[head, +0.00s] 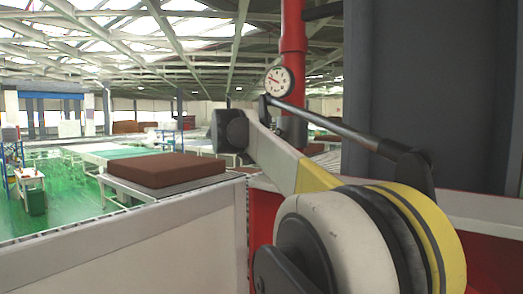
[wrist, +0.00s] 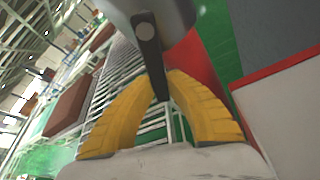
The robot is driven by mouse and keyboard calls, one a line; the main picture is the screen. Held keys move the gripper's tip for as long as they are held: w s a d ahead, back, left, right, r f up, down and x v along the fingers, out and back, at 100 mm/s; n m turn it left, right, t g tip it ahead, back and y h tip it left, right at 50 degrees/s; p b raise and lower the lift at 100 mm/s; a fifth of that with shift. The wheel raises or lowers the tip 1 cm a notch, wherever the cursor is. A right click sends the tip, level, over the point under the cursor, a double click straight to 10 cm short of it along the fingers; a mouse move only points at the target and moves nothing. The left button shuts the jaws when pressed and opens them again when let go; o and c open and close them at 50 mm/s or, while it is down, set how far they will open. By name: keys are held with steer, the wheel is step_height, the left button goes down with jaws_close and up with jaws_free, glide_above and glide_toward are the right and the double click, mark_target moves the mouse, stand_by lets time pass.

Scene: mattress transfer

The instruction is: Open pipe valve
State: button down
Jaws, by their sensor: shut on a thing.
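In the wrist view, the yellow fingers of my gripper (wrist: 165,84) are shut on a dark valve lever (wrist: 150,52). The lever runs down from a round pivot at the top into the gap between the fingers. A grey rounded body (wrist: 172,12) sits behind the pivot, cut off by the top edge. In the head view, a red pipe (head: 292,38) with a round white gauge (head: 278,81) stands upright at upper centre. My arm crosses in front of its lower part. The grip on the lever cannot be made out in the head view.
A dark grey column (head: 430,70) stands close on the right. A white-topped wall with a red side (head: 262,215) edges the near area. Beyond it, a brown mattress (head: 165,170) lies on a table. Green floor (head: 75,210) is open at left.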

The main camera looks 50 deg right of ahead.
steer(key=shift+s+d+f+n+g, duration=0.1)
steer(key=shift+s+f+n+g, duration=0.1)
steer(key=shift+s+n+g, duration=0.55)
steer(key=shift+s+d+f+n+g, duration=0.1)
steer(key=shift+s+f+n+g, duration=0.1)
steer(key=shift+s+n+g, duration=0.55)
steer(key=shift+s+n, duration=0.15)
steer(key=shift+n, duration=0.15)
steer(key=c, duration=1.3)
jaws_free()
steer(key=shift+s, duration=0.1)
steer(key=shift+c, duration=0.2)
steer(key=shift+a, duration=0.1)
steer(key=v, duration=1.1)
steer(key=shift+s+a+r, duration=0.2)
steer(key=shift+a+r, duration=0.05)
steer(key=shift+a, duration=0.05)
steer(key=shift+f, duration=0.1)
